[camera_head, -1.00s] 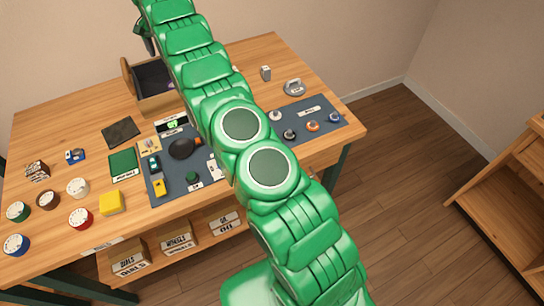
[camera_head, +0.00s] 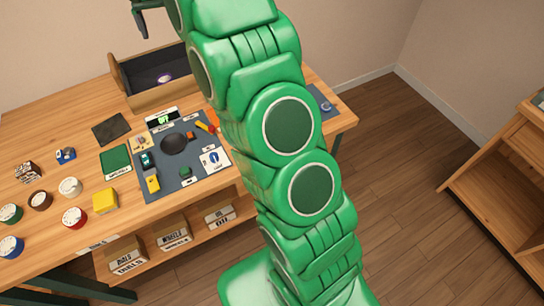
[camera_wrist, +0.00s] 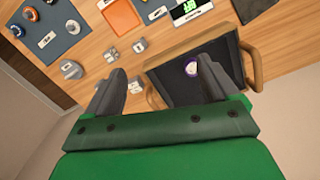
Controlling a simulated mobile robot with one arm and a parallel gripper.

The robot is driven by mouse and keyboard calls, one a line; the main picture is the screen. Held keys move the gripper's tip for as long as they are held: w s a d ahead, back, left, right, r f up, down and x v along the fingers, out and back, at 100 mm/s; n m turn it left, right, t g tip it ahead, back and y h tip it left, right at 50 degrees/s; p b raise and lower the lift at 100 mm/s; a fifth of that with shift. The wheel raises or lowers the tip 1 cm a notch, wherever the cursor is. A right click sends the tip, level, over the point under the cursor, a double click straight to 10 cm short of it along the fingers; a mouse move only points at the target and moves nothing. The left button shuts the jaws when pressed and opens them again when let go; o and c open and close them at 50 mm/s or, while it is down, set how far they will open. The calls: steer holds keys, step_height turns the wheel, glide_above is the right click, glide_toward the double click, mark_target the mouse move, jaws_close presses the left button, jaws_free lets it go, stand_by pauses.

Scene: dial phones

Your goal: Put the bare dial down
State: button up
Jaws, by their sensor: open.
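A small round purple-and-white disc, which looks like the bare dial (camera_head: 165,77), lies on the dark floor of the open wooden box (camera_head: 160,101) at the back of the table. In the head view my gripper (camera_head: 141,22) is at the top edge, raised above and behind the box.
A dark work mat (camera_head: 203,178) holds tools and small parts. Several coloured dial pieces, such as a red one (camera_head: 74,217), stand at the left. Labelled boxes (camera_head: 172,233) sit on the shelf below. My arm hides much of the table's right part.

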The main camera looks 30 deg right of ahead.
steer(key=s+d+r+n, duration=0.15)
steer(key=s+r, duration=0.25)
steer(key=s, duration=1)
steer(key=s+d+f, duration=0.1)
steer(key=s+f, duration=0.1)
steer(key=s, duration=1)
steer(key=s+d+f+n, duration=0.1)
steer(key=s+f, duration=0.2)
steer(key=s, duration=0.9)
steer(key=s+d+f+n+g, duration=0.1)
steer(key=s+d+f, duration=0.1)
steer(key=s, duration=1)
steer(key=shift+s+f, duration=0.15)
steer(key=shift+f, duration=0.05)
